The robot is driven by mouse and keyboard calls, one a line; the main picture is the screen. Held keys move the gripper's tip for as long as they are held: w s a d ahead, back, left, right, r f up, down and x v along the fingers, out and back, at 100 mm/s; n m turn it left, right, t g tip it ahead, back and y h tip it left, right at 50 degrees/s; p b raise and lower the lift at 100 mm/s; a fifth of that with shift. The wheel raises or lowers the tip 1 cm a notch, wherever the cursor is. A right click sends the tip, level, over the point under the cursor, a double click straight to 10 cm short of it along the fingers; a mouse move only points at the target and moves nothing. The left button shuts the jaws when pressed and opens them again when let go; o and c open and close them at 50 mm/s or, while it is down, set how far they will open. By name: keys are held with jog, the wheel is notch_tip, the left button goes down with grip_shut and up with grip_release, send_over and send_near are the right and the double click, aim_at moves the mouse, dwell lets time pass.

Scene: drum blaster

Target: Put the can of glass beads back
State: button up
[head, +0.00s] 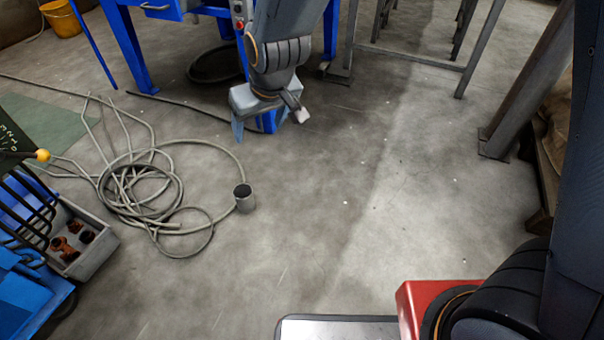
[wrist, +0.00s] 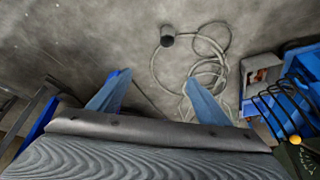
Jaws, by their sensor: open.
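A small grey metal can (head: 244,199) stands upright on the concrete floor, right beside the coiled hose. Its open top shows dark; whether beads are inside cannot be told. In the wrist view the can (wrist: 168,37) is near the top middle, beyond the fingertips. My gripper (head: 268,118) is open and empty, pointing down in front of the blue machine, apart from the can and beyond it as seen from the head. In the wrist view my gripper's two blue-grey fingers (wrist: 157,80) are spread wide with only floor and hose behind them.
A coiled hose (head: 140,187) lies left of the can. A grey bin (head: 85,246) with rusty-brown parts stands at the left, by blue equipment (head: 25,295). The blue machine's legs (head: 136,50) and a grey metal frame (head: 410,58) are behind. The floor to the right is clear.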

jog(key=s+d+r+g, duration=0.1)
jog(key=s+d+r, duration=0.2)
jog(key=s, duration=0.5)
jog(key=s+d+r+g, duration=0.1)
jog(key=s+d+r, duration=0.3)
jog(key=s, duration=0.3)
jog(key=s+d+r+m+g+h, duration=0.1)
jog(key=s+d+r+g, duration=0.1)
jog(key=s, duration=0.6)
jog(key=shift+s+d+r, duration=0.3)
jog(key=shift+d+r, duration=0.4)
jog(key=d+r+m+h+p, duration=0.1)
jog(key=d+r+m+p, duration=0.2)
jog(key=d+r+p, duration=0.7)
jog(key=d+r+m+h+p, duration=0.1)
jog(key=d+r+m+p, duration=0.1)
jog(key=d+r+p, duration=0.8)
notch_tip(320, 180, up, 6)
jog(key=p, duration=1.5)
jog(key=shift+d+m, duration=0.2)
jog(key=shift+m, duration=0.2)
jog(key=shift+c, duration=0.4)
